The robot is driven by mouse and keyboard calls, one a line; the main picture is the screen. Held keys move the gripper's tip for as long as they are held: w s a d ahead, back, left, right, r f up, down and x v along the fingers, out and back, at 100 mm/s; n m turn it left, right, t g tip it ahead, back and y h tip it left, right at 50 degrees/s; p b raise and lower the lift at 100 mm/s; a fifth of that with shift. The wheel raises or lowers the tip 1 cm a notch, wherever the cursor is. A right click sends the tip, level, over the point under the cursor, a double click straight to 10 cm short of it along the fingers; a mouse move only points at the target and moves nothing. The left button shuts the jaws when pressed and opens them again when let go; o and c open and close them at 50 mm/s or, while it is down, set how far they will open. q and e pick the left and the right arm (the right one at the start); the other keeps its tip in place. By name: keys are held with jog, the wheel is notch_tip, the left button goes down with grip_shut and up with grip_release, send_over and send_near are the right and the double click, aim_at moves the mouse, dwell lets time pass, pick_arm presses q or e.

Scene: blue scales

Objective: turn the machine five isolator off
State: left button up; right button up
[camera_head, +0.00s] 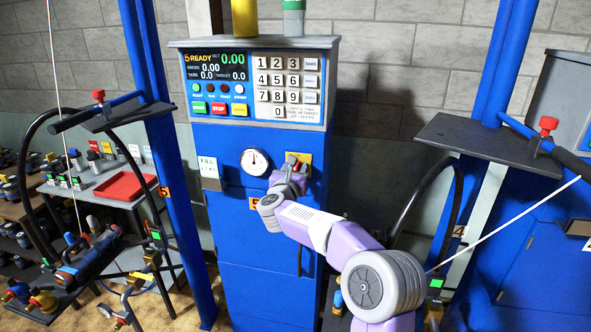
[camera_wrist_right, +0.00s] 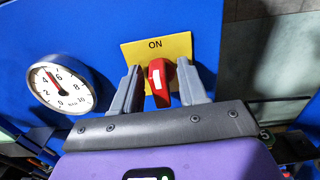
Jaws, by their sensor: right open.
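Machine five (camera_head: 226,160) is a blue cabinet in the middle of the head view, with a "5 READY" screen. Its isolator is a red rotary handle (camera_wrist_right: 161,83) on a yellow plate (camera_wrist_right: 180,45) in the right wrist view. The plate reads ON above the handle, and the handle's white mark stands about upright. The yellow plate also shows in the head view (camera_head: 305,158), mostly behind my right gripper (camera_head: 295,161). In the right wrist view that gripper (camera_wrist_right: 160,88) is open, one finger on each side of the handle. Small gaps show; any contact is unclear. My left gripper is out of view.
A round pressure gauge (camera_head: 255,161) is just left of the isolator. The keypad (camera_head: 285,85) is above it. Blue posts (camera_head: 180,180) and dark shelves with red valves (camera_head: 500,140) flank the cabinet. A red tray (camera_head: 125,186) lies on a bench at left.

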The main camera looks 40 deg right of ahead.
grip_shut()
